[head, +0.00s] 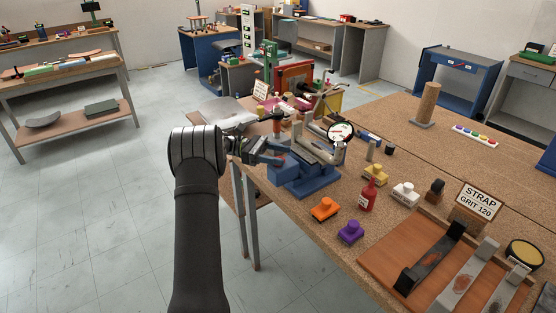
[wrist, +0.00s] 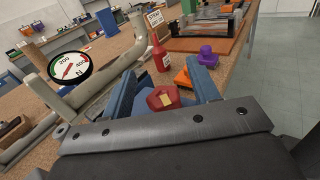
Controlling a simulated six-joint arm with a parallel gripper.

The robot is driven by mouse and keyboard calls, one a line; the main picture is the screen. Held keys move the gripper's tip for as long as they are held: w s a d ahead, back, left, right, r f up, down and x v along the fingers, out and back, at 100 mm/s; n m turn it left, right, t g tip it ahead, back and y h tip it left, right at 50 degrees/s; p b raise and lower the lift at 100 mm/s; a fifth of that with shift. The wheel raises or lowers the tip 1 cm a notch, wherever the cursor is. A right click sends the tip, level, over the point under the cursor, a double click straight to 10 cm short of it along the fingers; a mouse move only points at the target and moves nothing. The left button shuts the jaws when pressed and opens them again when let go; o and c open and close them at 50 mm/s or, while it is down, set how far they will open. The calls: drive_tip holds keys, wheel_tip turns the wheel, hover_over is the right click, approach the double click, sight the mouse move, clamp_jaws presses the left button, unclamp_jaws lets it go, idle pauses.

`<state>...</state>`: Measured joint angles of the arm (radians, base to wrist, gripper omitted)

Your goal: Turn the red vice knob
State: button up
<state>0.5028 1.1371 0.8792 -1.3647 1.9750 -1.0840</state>
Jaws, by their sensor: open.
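The red vice knob (wrist: 163,98) shows in the wrist view as a faceted red piece with a small yellowish patch. It lies between the two blue fingers of my gripper (wrist: 160,82), which are open on either side of it. I cannot tell whether either finger touches it. In the head view my gripper (head: 268,151) reaches the left end of the blue-based vice (head: 306,182) at the bench edge. The knob is mostly hidden there by my gripper. A round dial gauge (head: 341,131) is on the vice; it also shows in the wrist view (wrist: 70,66).
On the bench (head: 335,200), a red bottle (head: 368,195), an orange block (head: 325,209) and a purple block (head: 350,232) stand right of the vice. A wooden strap board (head: 400,245) lies nearer the front. Crowded tools stand behind the vice. Open floor lies to the left.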

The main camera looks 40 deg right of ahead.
wheel_tip(320, 180, up, 2)
drive_tip(key=shift+r, duration=0.2)
drive_tip(key=s+d+r, duration=0.3)
drive_tip(key=s+r, duration=0.3)
drive_tip(key=s, duration=0.5)
drive_tip(key=shift+s+r, duration=0.15)
drive_tip(key=shift+r, duration=0.1)
drive_tip(key=w+a+f+n+t+h, duration=0.3)
drive_tip(key=w+a+f+n+t, duration=0.15)
drive_tip(key=w+a, duration=0.4)
drive_tip(key=w+a+f+n+t+h, duration=0.35)
drive_tip(key=w+a+f+t, duration=0.2)
drive_tip(key=w+a, duration=0.35)
drive_tip(key=shift+m+g, duration=0.4)
drive_tip(key=shift+g, duration=0.1)
drive_tip(key=x, duration=1.1)
drive_tip(key=s+x, duration=0.1)
drive_tip(key=x, duration=0.4)
drive_tip(key=shift+s+f, duration=0.1)
drive_tip(key=shift+f, duration=0.2)
drive_tip(key=c, duration=1)
